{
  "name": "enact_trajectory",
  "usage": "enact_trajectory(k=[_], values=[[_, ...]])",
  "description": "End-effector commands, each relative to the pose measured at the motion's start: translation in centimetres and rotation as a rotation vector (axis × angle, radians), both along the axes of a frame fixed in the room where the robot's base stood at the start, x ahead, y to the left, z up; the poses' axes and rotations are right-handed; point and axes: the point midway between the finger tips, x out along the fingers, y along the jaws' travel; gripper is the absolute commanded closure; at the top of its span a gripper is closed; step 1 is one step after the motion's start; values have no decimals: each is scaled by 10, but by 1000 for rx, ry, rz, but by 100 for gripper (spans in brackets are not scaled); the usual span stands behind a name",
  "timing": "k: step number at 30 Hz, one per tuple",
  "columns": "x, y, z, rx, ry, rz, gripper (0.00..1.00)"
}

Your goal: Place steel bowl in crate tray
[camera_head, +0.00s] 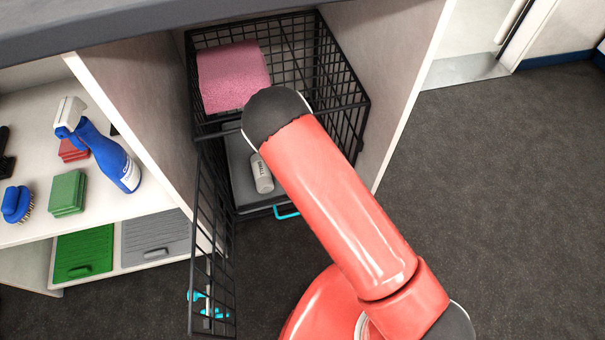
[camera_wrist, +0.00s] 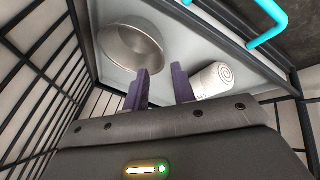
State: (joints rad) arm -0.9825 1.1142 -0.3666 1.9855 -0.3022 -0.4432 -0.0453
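The steel bowl (camera_wrist: 128,42) shows in the wrist view at upper left, on or just over the grey crate tray (camera_wrist: 198,38); its exact contact with the tray is unclear. In the head view the tray (camera_head: 240,170) lies on the crate floor, and my arm hides the bowl. My gripper (camera_wrist: 165,78) is inside the crate with its two purple fingers apart and nothing visible between them. The left finger overlaps the bowl's lower edge in the picture; I cannot tell whether they touch. My arm hides the gripper in the head view.
A pink towel (camera_head: 232,75) lies at the crate's top. Shelves stand left; floor is clear right.

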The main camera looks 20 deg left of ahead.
Motion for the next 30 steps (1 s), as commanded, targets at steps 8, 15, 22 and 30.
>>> enact_trajectory(k=[8, 15, 22, 30], values=[[-16, -9, 31, 0, 0, 0, 74], [-18, -10, 34, -1, 0, 0, 74], [-17, -9, 34, -1, 0, 0, 74], [-17, -9, 33, -1, 1, 0, 74]])
